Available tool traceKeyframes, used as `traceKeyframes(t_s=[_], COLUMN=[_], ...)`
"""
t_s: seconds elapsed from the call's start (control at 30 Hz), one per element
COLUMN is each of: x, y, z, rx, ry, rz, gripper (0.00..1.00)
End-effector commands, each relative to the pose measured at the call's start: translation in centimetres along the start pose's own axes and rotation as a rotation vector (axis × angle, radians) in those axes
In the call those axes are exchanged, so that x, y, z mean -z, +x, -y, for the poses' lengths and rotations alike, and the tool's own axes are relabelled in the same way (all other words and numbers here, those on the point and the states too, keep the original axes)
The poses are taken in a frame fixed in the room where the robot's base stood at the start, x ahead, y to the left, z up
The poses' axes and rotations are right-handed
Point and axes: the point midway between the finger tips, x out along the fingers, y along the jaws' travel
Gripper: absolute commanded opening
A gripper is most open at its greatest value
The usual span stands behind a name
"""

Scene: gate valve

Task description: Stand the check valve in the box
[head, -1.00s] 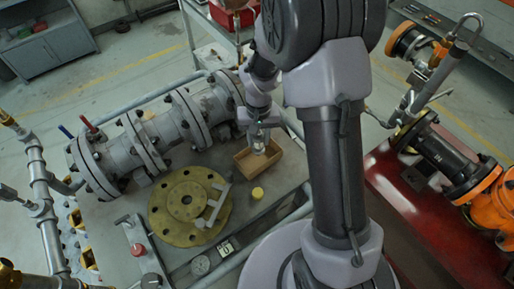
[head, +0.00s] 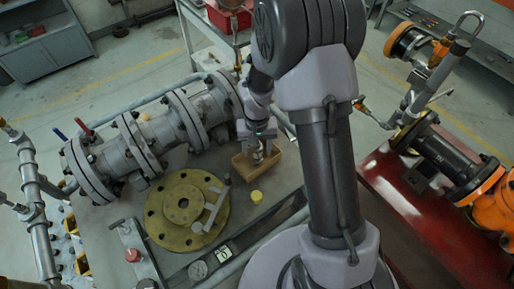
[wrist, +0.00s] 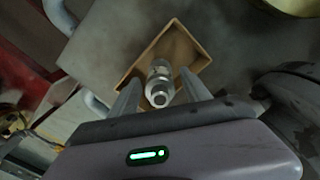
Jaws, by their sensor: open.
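The check valve (wrist: 160,84) is a small silvery metal fitting. In the wrist view it shows end-on between my fingers, inside the outline of the box, with a gap on either side. The box (wrist: 203,62) is an open tan tray; in the head view its front wall (head: 250,175) shows on the bench. My gripper (wrist: 160,92) is open, its two fingers on either side of the valve. In the head view my gripper (head: 257,150) is over the box with the valve below it. The valve's lower end is hidden, so its contact with the box floor cannot be told.
A grey flanged pipe (head: 150,140) lies close to the left of the box. A brass-coloured flange disc (head: 185,232) and a small yellow cap (head: 257,196) are on the bench in front. A red bench (head: 405,225) with orange flanged parts stands at right.

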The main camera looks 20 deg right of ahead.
Motion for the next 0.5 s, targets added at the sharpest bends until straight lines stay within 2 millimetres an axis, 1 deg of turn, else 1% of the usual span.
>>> traceKeyframes(t_s=[0.07,0.17,0.3,0.4,0.5], x=[0.0,0.1,0.1,0.1,0.1], y=[-0.4,-2.2,-6.6,-9.2,-11.1], z=[0.0,0.0,0.0,0.0,0.0], rx=[0.000,0.000,0.001,0.000,0.001], ry=[0.000,-0.001,0.000,-0.001,0.000], rz=[0.000,-0.004,-0.004,-0.004,-0.002], gripper=[0.56,0.56,0.56,0.56,0.56])
